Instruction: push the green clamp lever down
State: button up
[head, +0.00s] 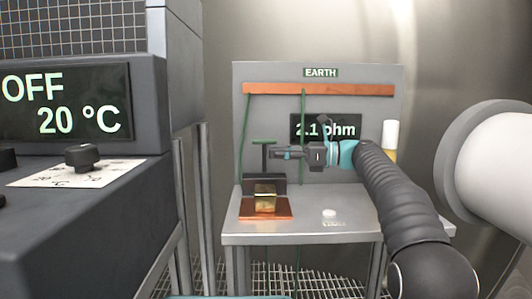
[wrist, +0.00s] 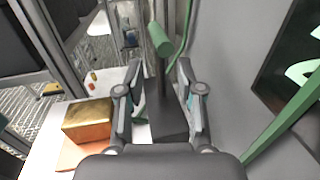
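The green clamp lever (head: 264,141) stands raised, its bar at the top of an upright stem over the dark clamp body (head: 265,184). In the wrist view the green lever (wrist: 160,40) shows as a short cylinder just beyond and between the fingertips. My gripper (head: 275,153) is beside the stem, a little below the bar, coming from the right. In the wrist view my gripper (wrist: 158,72) has its two fingers apart, with nothing clearly held. Whether a finger touches the lever cannot be told. A brass block (head: 265,196) sits on a copper plate (head: 266,211) at the clamp.
The bench (head: 310,235) has a white button (head: 329,214) at front. The back panel carries an EARTH sign (head: 321,72), a copper bar (head: 320,90), green wires and a display (head: 312,129) reading 2.1 ohm. A dark control cabinet (head: 90,200) stands left.

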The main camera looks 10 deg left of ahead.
aim_at(264, 174)
jog(key=shift+s+a, duration=0.1)
jog(key=shift+a, duration=2.05)
grip_shut()
